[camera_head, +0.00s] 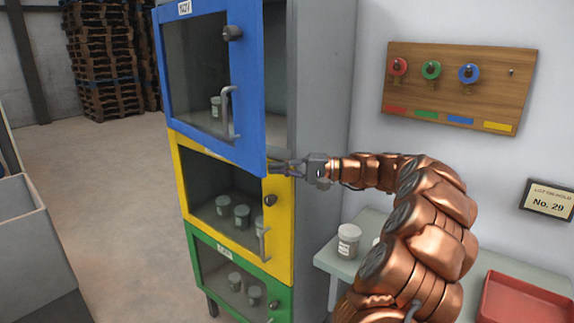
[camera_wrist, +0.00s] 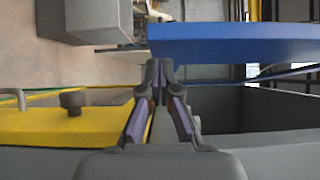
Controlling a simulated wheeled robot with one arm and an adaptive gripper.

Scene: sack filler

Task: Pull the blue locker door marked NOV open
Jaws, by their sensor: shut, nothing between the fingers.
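The blue locker door (camera_head: 246,75) is the top one of the locker, with a dark window, a grey handle (camera_head: 229,112) and a small white label (camera_head: 184,8) too small to read surely. It stands ajar, with a gap at its right edge showing the inside. My gripper (camera_head: 272,168) is shut and empty at the door's lower right corner, by the gap. In the wrist view the fingertips (camera_wrist: 158,66) are close to the blue door (camera_wrist: 230,45); whether they touch it I cannot tell.
Below are a yellow door (camera_head: 279,220) and a green door (camera_head: 200,254), both looking shut, with jars behind their windows. A key board (camera_head: 456,60) hangs on the wall. A bench (camera_head: 332,256) with a jar (camera_head: 348,240) and a red tray (camera_head: 525,300) stands right.

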